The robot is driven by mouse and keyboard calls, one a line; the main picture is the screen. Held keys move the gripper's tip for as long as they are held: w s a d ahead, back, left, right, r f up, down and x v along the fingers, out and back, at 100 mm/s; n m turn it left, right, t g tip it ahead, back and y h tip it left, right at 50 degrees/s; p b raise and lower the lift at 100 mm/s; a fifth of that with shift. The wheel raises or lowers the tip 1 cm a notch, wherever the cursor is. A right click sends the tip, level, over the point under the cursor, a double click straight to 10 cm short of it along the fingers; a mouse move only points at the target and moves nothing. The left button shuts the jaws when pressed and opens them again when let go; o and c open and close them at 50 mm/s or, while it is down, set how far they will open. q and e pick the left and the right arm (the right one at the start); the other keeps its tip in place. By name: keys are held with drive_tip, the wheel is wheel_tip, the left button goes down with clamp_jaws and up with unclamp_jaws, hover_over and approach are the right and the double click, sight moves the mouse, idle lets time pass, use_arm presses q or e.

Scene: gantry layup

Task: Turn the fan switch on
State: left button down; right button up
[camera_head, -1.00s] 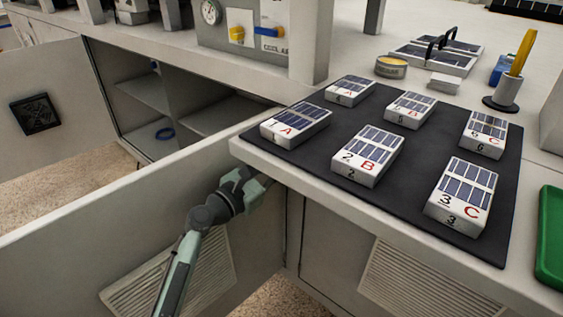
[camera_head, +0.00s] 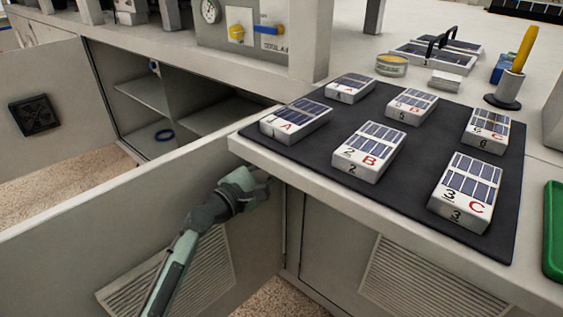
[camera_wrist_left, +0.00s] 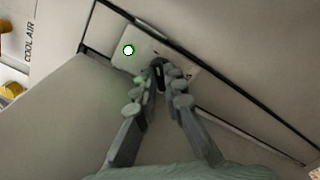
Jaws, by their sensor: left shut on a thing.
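In the left wrist view a pale switch plate (camera_wrist_left: 140,57) is fixed to a light wall. A round light with a bright white centre and a green ring (camera_wrist_left: 128,50) is on it. A small dark switch lever (camera_wrist_left: 160,76) stands out from the plate between my fingertips. My left gripper (camera_wrist_left: 163,72) is shut on this lever, with its fingers partly hiding it. In the head view my left gripper (camera_head: 258,180) is under the bench's front edge, and the switch is hidden there. My right gripper is in neither view.
The bench overhang (camera_head: 330,190) is just above my left gripper. A black mat (camera_head: 400,193) on it holds several white numbered blocks. An open cabinet door (camera_head: 110,225) stands beside my left arm. A panel (camera_head: 250,45) with yellow and blue knobs is at the back.

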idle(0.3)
use_arm(q)
drive_tip(key=c, duration=1.6)
unclamp_jaws()
drive_tip(key=v, duration=1.2)
drive_tip(key=shift+s, duration=0.15)
